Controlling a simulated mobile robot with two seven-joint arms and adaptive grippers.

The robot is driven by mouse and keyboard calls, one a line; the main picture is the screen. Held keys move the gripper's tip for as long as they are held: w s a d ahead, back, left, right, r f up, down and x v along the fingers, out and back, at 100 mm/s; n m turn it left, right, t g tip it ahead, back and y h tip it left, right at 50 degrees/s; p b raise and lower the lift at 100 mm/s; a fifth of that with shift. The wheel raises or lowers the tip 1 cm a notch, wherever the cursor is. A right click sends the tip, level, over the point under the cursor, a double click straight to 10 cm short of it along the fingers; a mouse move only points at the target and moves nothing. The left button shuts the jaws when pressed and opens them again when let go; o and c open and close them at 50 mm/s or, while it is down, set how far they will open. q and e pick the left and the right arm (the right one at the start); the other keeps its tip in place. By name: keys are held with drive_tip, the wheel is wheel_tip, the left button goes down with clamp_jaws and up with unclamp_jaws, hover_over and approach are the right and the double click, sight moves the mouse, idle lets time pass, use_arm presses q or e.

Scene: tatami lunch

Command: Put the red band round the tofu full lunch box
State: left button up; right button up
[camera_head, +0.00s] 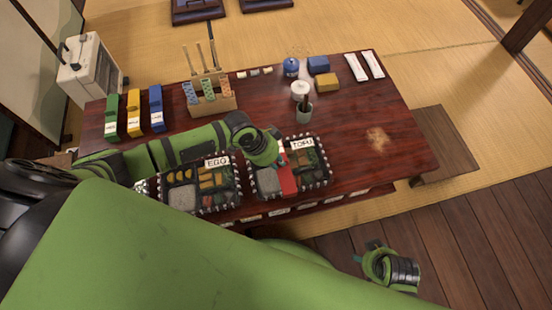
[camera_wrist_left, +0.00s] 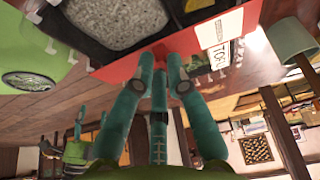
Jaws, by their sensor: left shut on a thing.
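The tofu full lunch box (camera_head: 265,181) sits near the front edge of the table, with a white TOFU card (camera_head: 302,143) at its back right corner. Rice and several foods show in it. The red band (camera_head: 287,181) lies across the middle of this box, from back to front; whether it passes underneath is hidden. My left gripper (camera_head: 279,156) is at the back of the box, shut on the red band. In the left wrist view the fingertips (camera_wrist_left: 162,72) meet at the red band (camera_wrist_left: 122,68). My right gripper (camera_head: 375,262) hangs low in front of the table, its fingers unclear.
The EGG lunch box (camera_head: 180,197) stands left of the tofu box. Green (camera_head: 111,120), yellow (camera_head: 134,115) and blue (camera_head: 156,110) bands lie at the back left. A wooden rack (camera_head: 212,104) and a cup (camera_head: 303,111) stand behind. The table's right side is mostly clear.

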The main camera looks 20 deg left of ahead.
use_arm(q)
drive_tip(key=o, duration=0.8)
drive_tip(key=shift+o, duration=0.2)
drive_tip(key=o, duration=0.5)
drive_tip(key=shift+o, duration=0.2)
use_arm(e)
drive_tip(key=shift+f, duration=0.1)
use_arm(q)
drive_tip(key=shift+r+p, duration=1.45)
drive_tip(key=shift+p, duration=0.1)
wheel_tip(320, 180, up, 3)
drive_tip(key=p, duration=0.3)
drive_tip(key=shift+f, duration=0.2)
drive_tip(key=shift+r+p, duration=1.3)
drive_tip(key=shift+p, duration=0.05)
use_arm(e)
wheel_tip(320, 180, down, 7)
drive_tip(key=d+t, duration=0.2)
drive_tip(key=shift+s+f+n+t, duration=0.15)
drive_tip(key=shift+s+n+t, duration=0.15)
drive_tip(key=shift+n, duration=0.1)
